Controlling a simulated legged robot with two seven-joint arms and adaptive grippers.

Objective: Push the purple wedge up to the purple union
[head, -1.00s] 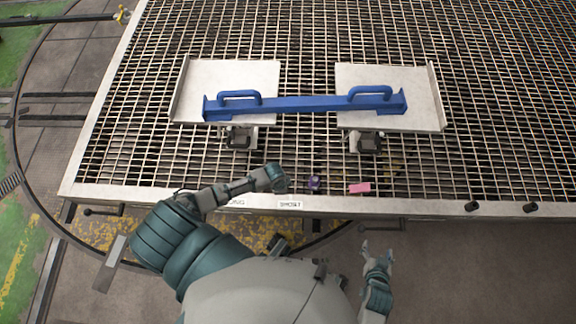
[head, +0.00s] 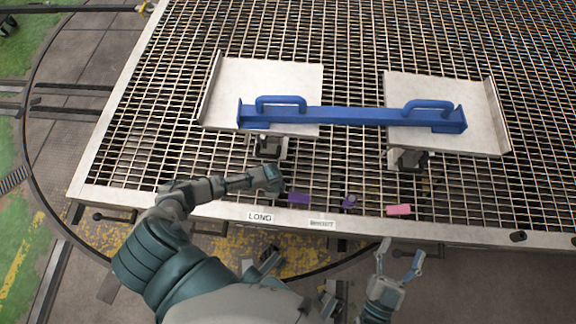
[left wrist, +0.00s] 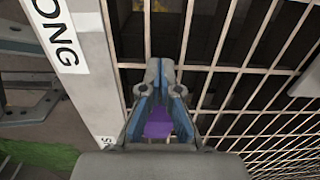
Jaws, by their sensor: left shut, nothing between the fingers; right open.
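The purple wedge (head: 299,198) is a small flat block on the grating near the table's front edge in the head view. The purple union (head: 349,201) is a smaller, darker purple piece to its right, with a gap between them. My left gripper (head: 272,182) is shut and empty, just left of the wedge; I cannot tell whether it touches it. In the left wrist view, a purple piece (left wrist: 158,125) shows between and beyond the finger links, partly hidden. My right gripper (head: 402,247) is open and empty, in front of the table edge.
A pink block (head: 399,210) lies right of the union. A blue beam with two handles (head: 350,116) spans two grey plates behind, with dark brackets (head: 408,159) in front of them. Labels LONG (head: 260,217) and SHORT (head: 322,223) mark the front rim.

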